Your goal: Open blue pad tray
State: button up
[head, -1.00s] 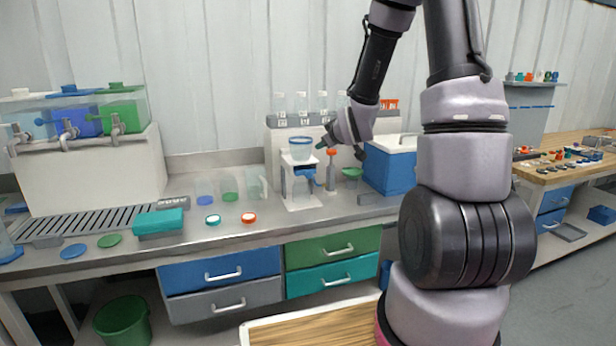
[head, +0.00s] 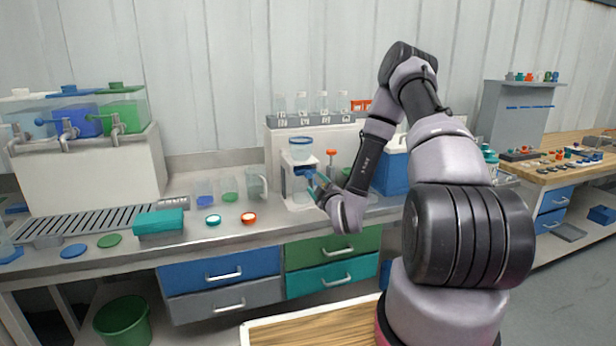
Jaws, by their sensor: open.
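A blue drawer front (head: 220,268) with a silver bar handle (head: 223,275) sits under the bench at left of centre and is shut. Nothing in view is labelled as a pad tray; a blue box (head: 390,172) with a white lid also stands on the bench, partly behind my arm. My gripper (head: 318,186) is open, in front of the white filter stand (head: 301,172) near the bench's front part. It is above and to the right of the blue drawer, apart from its handle. Its fingers are small and partly hard to make out.
Below the blue drawer is a grey drawer (head: 222,303). A green drawer (head: 330,246) and a teal drawer (head: 333,279) sit to the right. A teal box (head: 159,223) and several coloured discs lie on the bench. A wooden-topped surface (head: 315,328) is in front.

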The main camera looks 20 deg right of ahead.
aim_at(309, 176)
jog(key=w, duration=0.8)
jog(key=shift+w+a, duration=0.3)
grip_shut()
dwell(1.0)
